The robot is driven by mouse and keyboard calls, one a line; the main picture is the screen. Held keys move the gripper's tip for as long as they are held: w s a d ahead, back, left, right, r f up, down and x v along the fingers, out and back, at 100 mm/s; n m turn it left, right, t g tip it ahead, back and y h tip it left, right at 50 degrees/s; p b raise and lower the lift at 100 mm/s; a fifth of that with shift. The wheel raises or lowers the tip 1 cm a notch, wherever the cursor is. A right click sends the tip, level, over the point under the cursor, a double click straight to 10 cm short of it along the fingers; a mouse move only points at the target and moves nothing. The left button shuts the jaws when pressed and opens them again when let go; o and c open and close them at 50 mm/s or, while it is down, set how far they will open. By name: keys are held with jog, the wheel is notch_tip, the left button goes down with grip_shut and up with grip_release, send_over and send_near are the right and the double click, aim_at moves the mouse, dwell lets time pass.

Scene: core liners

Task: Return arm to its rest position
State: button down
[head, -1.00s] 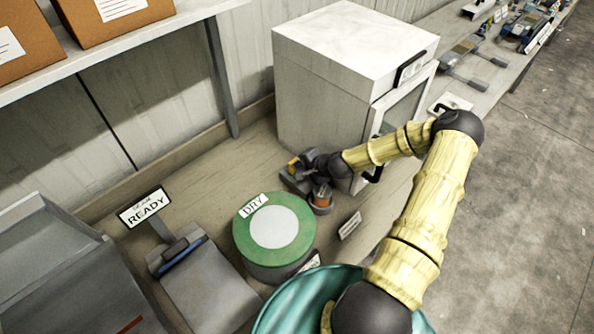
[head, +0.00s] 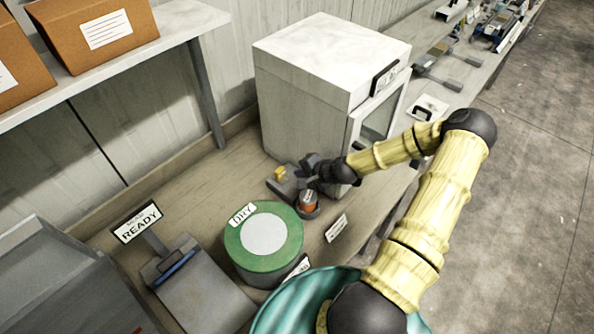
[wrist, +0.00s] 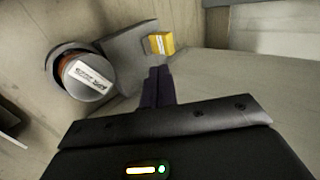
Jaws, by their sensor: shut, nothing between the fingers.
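My gripper (head: 314,182) is at the end of my yellow arm, low over the bench in front of the white cabinet. In the wrist view its dark fingers (wrist: 158,86) are together with nothing between them. Just beyond the fingertips is a grey device (wrist: 128,50) with a small yellow block (wrist: 161,43) on it. Beside it a grey round holder has an orange-sided, labelled jar (wrist: 88,76) in it. The same device (head: 283,182) and jar (head: 308,203) show in the head view, partly hidden by my gripper. I cannot tell whether the fingers touch the device.
The white cabinet (head: 325,70) stands right behind my gripper. A green-rimmed "DRY" container (head: 286,255) stands in front. A "READY" sign (head: 137,222) and grey instrument (head: 195,290) are at left. Boxes sit on a shelf (head: 170,30). Open floor (head: 530,200) lies right.

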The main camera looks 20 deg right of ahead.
jog(key=shift+s+d+r, duration=0.25)
jog(key=shift+s+r, duration=0.1)
jog(key=shift+s, duration=0.05)
jog(key=s+a+r+n+g+h+b, duration=0.2)
jog(key=s+a+r+n, duration=0.2)
jog(key=s+r+n, duration=0.2)
jog(key=s+a+r+n+g+h+b, duration=0.2)
jog(key=s+r+n, duration=0.4)
jog(key=s+r, duration=0.5)
jog(key=s+a+g, duration=0.1)
jog(key=s+a, duration=0.1)
jog(key=s, duration=0.1)
jog(key=shift+a+r+g, duration=0.2)
jog(key=shift+a+g, duration=0.1)
jog(key=shift+a, duration=0.1)
